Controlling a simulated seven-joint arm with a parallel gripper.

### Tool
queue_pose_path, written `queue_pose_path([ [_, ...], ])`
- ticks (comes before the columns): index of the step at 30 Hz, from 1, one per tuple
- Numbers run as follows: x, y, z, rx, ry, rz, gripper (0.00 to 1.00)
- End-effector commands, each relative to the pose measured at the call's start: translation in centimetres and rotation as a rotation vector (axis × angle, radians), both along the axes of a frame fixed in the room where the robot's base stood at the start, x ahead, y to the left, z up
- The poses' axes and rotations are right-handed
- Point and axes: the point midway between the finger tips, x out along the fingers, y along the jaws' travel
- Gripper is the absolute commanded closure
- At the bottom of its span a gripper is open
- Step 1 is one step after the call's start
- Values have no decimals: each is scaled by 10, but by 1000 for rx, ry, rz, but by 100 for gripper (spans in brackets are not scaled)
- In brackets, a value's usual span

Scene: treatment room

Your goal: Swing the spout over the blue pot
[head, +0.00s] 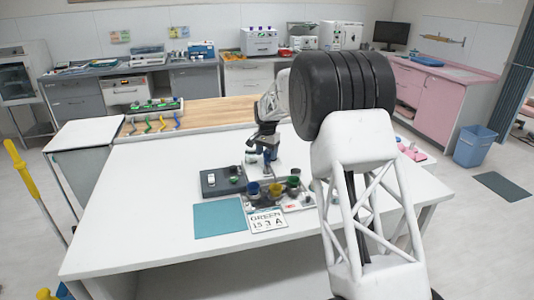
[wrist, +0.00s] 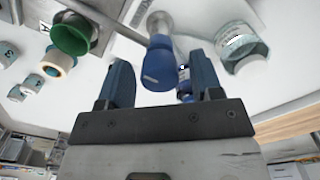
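The blue pot (head: 253,189) stands in a cluster on the white table, left of a yellow pot (head: 275,189) and a green pot (head: 293,182). My gripper (head: 265,151) is just behind this cluster, pointing down. In the wrist view, my gripper (wrist: 162,78) has its two blue fingers apart, with a blue cylinder (wrist: 159,65) showing between them and gaps on both sides. A thin grey bar (wrist: 118,27), perhaps the spout, runs up-left from near this cylinder. A green-lined pot (wrist: 72,35) lies to its left. I cannot make out the spout's outlet.
A card reading GREEN 15 3 A (head: 266,220) and a teal mat (head: 218,217) lie in front. A dark grey board (head: 222,181) is left of the pots. A clear bottle (wrist: 240,45) is close right of my fingers. The table's left side is clear.

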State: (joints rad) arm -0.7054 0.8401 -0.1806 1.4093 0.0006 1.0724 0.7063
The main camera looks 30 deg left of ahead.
Motion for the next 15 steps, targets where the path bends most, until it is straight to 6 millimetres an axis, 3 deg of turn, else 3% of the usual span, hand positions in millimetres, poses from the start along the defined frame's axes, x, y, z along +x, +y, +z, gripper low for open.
queue_pose_path([
  [1,0,0,0,0,0,0,48],
  [11,0,0,0,0,0,0,99],
  [15,0,0,0,0,0,-1,100],
])
